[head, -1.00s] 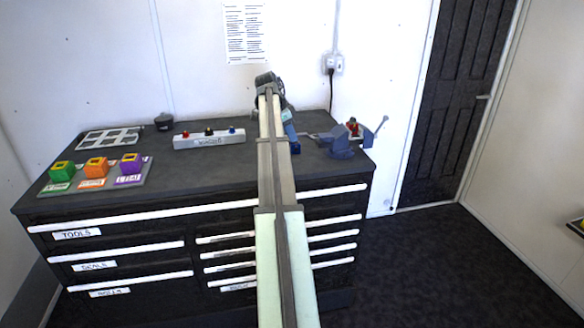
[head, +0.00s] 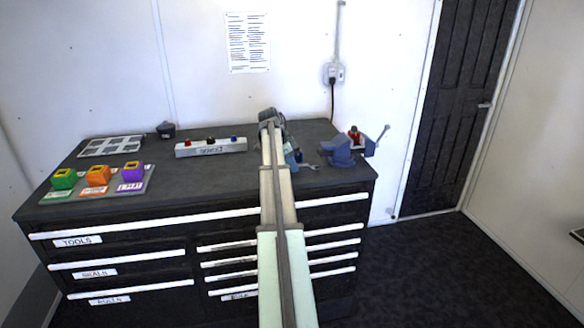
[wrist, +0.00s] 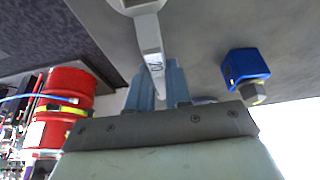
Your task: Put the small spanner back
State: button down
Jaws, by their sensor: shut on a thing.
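The small spanner is a pale grey metal tool. In the wrist view its shank (wrist: 150,42) runs up from between the blue fingers of my gripper (wrist: 158,82), with its wider end cut off by the top edge. My gripper is shut on it. In the head view my gripper (head: 291,158) is over the right part of the dark workbench, near its front edge. The spanner (head: 309,166) sticks out to its right there. My arm hides part of the bench and drawers.
A blue vise (head: 341,152) stands right of my gripper. A blue block (wrist: 246,66) with a grey nut shows in the wrist view, with red cylinders (wrist: 66,88) at left. A button box (head: 211,147), coloured blocks (head: 98,175) and a grey tray (head: 110,146) stand left. Drawers look shut.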

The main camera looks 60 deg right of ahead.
jog(key=shift+f, duration=0.45)
jog(key=shift+f, duration=0.1)
jog(key=c, duration=1.1)
grip_release()
jog(key=shift+o, duration=0.2)
jog(key=v, duration=1.2)
jog(key=shift+d, duration=0.1)
